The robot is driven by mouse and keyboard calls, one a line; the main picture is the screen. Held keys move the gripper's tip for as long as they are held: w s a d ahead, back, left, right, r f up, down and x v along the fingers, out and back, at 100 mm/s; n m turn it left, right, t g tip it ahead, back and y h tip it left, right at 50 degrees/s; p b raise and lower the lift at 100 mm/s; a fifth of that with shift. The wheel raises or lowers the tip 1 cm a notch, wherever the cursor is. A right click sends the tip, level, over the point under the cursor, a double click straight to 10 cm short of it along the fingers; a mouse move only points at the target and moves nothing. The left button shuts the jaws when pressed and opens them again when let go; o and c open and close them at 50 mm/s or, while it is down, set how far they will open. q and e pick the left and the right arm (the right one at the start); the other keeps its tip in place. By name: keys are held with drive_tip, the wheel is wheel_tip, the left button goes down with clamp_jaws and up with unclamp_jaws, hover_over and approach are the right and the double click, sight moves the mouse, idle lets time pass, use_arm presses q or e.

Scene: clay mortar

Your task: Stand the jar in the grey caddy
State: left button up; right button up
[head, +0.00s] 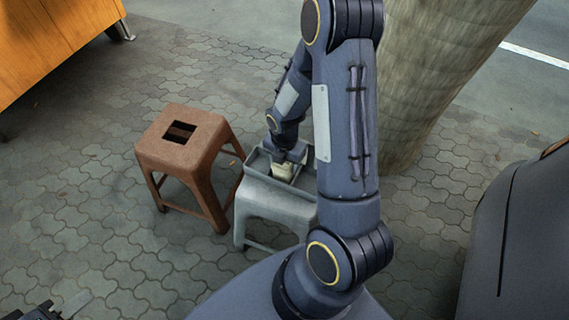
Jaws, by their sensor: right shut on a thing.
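The grey caddy (256,168) sits on top of a grey stool (262,207) near the middle of the view. The jar (283,171), small and cream-coloured, shows within the caddy's outline, below my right gripper (285,160). My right gripper points down and is shut on the jar. I cannot tell whether the jar's base touches the caddy floor. My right forearm and upper arm hide the right part of the caddy and stool. My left gripper (66,306) is only partly in view at the bottom left corner, away from the stools; its opening is unclear.
A brown stool (183,145) with a square hole in its top stands left of the grey stool. A tree trunk (429,75) rises behind at the right. An orange wooden piece (50,38) is at the upper left. The paving (75,210) at the left is clear.

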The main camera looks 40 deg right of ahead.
drive_tip(key=shift+f, duration=0.2)
drive_tip(key=o, duration=1.2)
drive_tip(key=shift+c, duration=0.2)
drive_tip(key=shift+r, duration=0.1)
